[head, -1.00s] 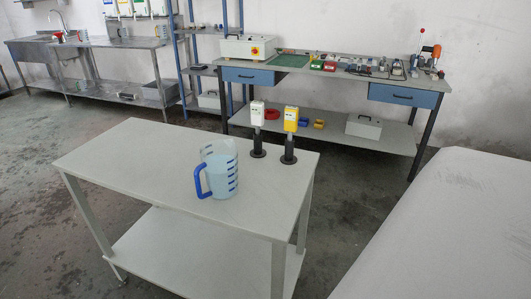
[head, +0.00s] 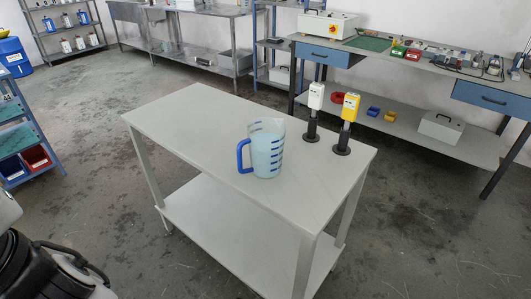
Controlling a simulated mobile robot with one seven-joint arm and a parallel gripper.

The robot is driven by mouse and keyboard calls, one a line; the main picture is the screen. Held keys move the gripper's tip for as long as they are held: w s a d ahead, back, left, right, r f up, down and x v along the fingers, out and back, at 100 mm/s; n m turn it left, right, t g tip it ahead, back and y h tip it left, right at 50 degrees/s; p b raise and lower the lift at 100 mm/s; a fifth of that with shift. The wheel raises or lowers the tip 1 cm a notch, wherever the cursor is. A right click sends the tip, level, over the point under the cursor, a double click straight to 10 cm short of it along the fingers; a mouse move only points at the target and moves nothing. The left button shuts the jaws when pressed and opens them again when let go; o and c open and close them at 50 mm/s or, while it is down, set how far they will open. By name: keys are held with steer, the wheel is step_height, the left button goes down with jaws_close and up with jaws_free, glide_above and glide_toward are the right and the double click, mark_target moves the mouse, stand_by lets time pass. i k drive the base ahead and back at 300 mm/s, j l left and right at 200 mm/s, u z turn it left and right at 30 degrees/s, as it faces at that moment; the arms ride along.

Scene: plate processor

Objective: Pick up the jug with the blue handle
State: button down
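The jug (head: 268,153) is clear with dark blue marks and a blue handle (head: 242,156) on its left side. It stands upright on the top of a light grey table (head: 190,120), near the front edge and right of the middle. It looks filled with something pale blue. Part of my own arm shows at the lower left, well apart from the jug. My gripper is not in view.
A white-topped device (head: 316,97) and a yellow-topped device (head: 349,108) stand on black bases right of the jug. A workbench (head: 430,73) stands behind. A blue shelf (head: 22,130) is at the left. Floor is clear at the table's front left.

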mark_target(266, 139)
steer(key=i+l+u, duration=0.25)
steer(key=l, duration=0.35)
steer(key=i+l+u, duration=0.1)
steer(key=i+l, duration=0.2)
steer(key=i+l+u, duration=0.15)
steer(key=l, duration=0.25)
steer(key=i+l+u, duration=0.1)
steer(key=l, duration=0.25)
